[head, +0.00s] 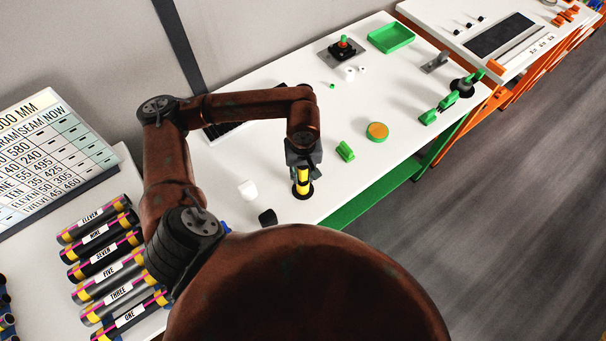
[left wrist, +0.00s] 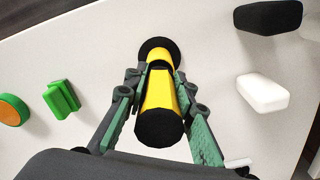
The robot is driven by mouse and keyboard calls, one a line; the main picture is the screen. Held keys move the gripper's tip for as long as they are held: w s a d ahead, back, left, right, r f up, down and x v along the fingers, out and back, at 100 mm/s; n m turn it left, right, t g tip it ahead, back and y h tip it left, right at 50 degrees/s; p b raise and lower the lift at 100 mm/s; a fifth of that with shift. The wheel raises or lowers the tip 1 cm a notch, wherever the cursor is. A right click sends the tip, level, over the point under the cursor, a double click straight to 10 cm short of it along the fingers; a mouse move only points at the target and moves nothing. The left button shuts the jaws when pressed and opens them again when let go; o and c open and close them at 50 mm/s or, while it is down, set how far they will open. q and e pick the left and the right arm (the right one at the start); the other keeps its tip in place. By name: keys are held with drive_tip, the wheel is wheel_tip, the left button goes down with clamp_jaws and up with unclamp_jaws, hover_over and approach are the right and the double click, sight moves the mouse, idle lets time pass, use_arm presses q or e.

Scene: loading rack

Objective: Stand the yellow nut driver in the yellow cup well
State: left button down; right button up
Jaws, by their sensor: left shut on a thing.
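The yellow nut driver (head: 301,174) is held upright by my left gripper (head: 303,168), near the front edge of the white table. In the left wrist view, my left gripper (left wrist: 158,80) is shut, its fingers on both sides of the yellow shaft (left wrist: 160,92). The driver's black end (left wrist: 158,128) faces the camera. Its far end lines up with a yellow cup with a black round base (left wrist: 158,48), which also shows in the head view (head: 303,193). I cannot tell how deep the driver sits in the cup. My right gripper is not in view.
A white block (head: 248,190) and a black block (head: 268,217) lie to the left of the cup. A green block (head: 345,151) and an orange-topped green disc (head: 377,131) lie to the right. A green tray (head: 391,37) stands farther back. Table between them is clear.

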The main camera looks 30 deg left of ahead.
use_arm(q)
drive_tip(key=c, duration=1.5)
unclamp_jaws()
drive_tip(key=shift+c, duration=0.2)
wheel_tip(320, 180, up, 12)
drive_tip(key=shift+r, duration=0.1)
